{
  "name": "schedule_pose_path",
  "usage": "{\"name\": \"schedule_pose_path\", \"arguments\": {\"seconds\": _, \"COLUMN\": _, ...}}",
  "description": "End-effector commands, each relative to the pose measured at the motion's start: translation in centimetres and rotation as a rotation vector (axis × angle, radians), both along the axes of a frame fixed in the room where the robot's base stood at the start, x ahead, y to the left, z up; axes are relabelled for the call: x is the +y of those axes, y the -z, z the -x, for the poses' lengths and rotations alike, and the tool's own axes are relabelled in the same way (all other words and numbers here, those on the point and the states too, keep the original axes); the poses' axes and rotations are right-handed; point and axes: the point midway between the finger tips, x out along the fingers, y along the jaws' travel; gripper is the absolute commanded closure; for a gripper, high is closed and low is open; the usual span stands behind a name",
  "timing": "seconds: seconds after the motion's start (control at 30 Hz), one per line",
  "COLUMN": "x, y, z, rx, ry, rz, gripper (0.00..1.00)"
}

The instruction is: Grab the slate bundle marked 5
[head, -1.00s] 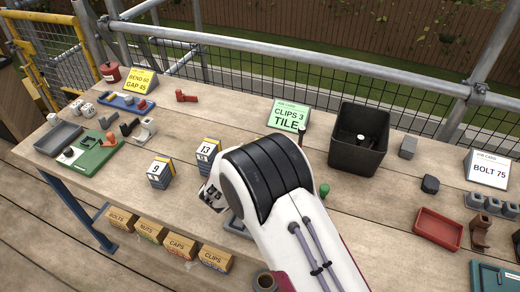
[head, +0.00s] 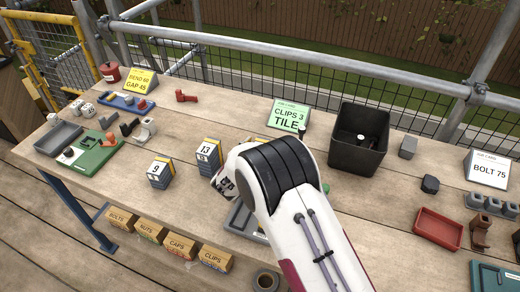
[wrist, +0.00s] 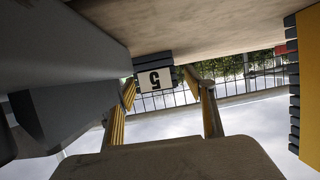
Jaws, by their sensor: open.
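The slate bundle marked 5 (wrist: 155,80) shows upside down in the wrist view, with dark stacked slates and a white label. My gripper (wrist: 160,77) is open, with its two yellow-lined fingers apart and the bundle framed between their tips; I cannot tell whether they touch it. In the head view my arm covers the gripper's fingers and most or all of bundle 5. The bundle marked 13 (head: 207,158) stands just left of my wrist, and the bundle marked 9 (head: 160,173) stands further left.
A slate bundle with a yellow band (wrist: 308,85) stands close at the right of the wrist view. A black bin (head: 358,138) and a green card reading CLIPS 3 TILE (head: 289,117) stand behind my arm. A grey tray (head: 240,222) lies partly under it.

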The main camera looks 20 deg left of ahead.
Motion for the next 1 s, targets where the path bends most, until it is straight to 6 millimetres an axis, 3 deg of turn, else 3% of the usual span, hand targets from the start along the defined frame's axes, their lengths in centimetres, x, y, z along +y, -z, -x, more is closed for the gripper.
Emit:
{"name": "schedule_pose_path", "arguments": {"seconds": 0.17, "x": 0.0, "y": 0.0, "z": 0.0, "rx": 0.0, "ry": 0.0, "rz": 0.0, "gripper": 0.46}}
{"name": "schedule_pose_path", "arguments": {"seconds": 0.37, "x": 0.0, "y": 0.0, "z": 0.0, "rx": 0.0, "ry": 0.0, "rz": 0.0, "gripper": 0.93}}
{"name": "schedule_pose_path", "arguments": {"seconds": 0.77, "x": 0.0, "y": -0.3, "z": 0.0, "rx": -0.002, "ry": 0.0, "rz": -0.001, "gripper": 0.93}}
{"name": "schedule_pose_path", "arguments": {"seconds": 1.0, "x": 0.0, "y": -2.0, "z": -0.1, "rx": -0.004, "ry": 0.001, "rz": -0.002, "gripper": 0.93}}
